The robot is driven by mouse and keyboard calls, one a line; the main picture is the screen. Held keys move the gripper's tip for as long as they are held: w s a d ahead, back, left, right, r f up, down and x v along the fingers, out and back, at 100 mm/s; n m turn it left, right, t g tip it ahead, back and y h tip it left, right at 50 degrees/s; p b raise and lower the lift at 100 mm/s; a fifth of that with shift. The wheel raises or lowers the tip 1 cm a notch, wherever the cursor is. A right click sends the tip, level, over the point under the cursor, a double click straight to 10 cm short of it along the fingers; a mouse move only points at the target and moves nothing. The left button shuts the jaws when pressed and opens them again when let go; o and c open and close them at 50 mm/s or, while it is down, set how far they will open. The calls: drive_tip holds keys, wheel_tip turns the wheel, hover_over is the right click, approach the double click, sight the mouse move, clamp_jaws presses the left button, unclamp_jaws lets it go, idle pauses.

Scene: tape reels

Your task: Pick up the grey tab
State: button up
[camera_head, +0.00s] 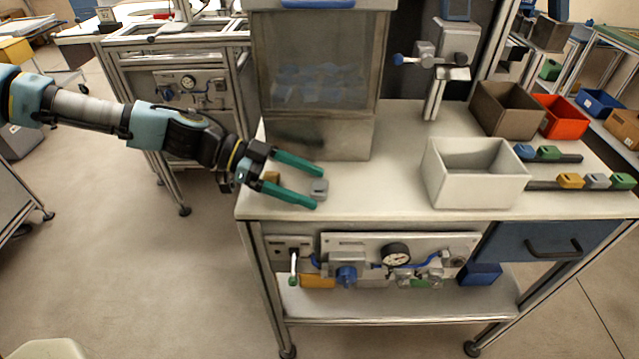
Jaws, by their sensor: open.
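A small grey tab (319,189) lies on the white tabletop near its left front. My gripper (313,188) reaches in from the left with its two green fingers spread apart. The grey tab sits at the opening between the fingertips, and I cannot tell whether either finger touches it. Nothing is held. A second grey block (597,181) sits on the front dark rail at the right, between a yellow block (570,180) and a green block (622,181).
A yellow block (271,177) is partly hidden near the gripper's base. A tall clear bin (318,140) stands behind the fingers. A white open box (475,188) stands to the right, with bare tabletop (385,185) between. Brown (506,110) and red (560,117) bins stand behind.

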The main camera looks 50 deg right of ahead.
drive_tip(key=c, duration=1.4)
